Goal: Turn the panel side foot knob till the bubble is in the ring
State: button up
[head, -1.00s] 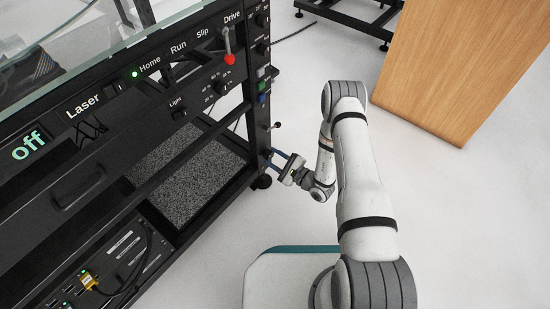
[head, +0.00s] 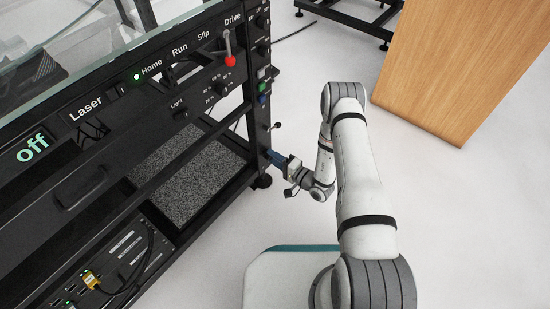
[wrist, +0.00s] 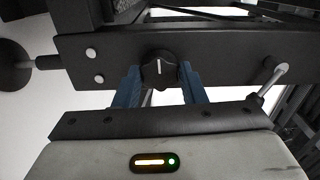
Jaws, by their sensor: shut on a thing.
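The foot knob, a black knob with a white pointer line (wrist: 158,70), sits on a black frame bar in the wrist view. Its line points roughly up in that picture. My gripper (wrist: 161,82) has one blue finger on each side of the knob and is shut on it. In the head view my gripper (head: 275,158) is at the lower part of the rack's near corner post, and the knob is hidden there. A round black foot (wrist: 14,65) on a stem shows at the left of the wrist view; it also shows under the post in the head view (head: 262,181). I cannot see the bubble or ring.
The black rack with its control panel (head: 130,85) fills the left. A red-tipped lever (head: 229,55) and a small side lever (head: 275,126) stick out. A wooden cabinet (head: 460,75) stands at the right.

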jog(key=n, duration=1.1)
jog(key=shift+s+a+p, duration=0.1)
jog(key=shift+a+p, duration=0.05)
jog(key=shift+p, duration=0.2)
jog(key=shift+n, duration=0.4)
jog(key=o, duration=1)
jog(key=p+v, duration=0.2)
jog(key=v, duration=0.6)
jog(key=shift+p, duration=0.4)
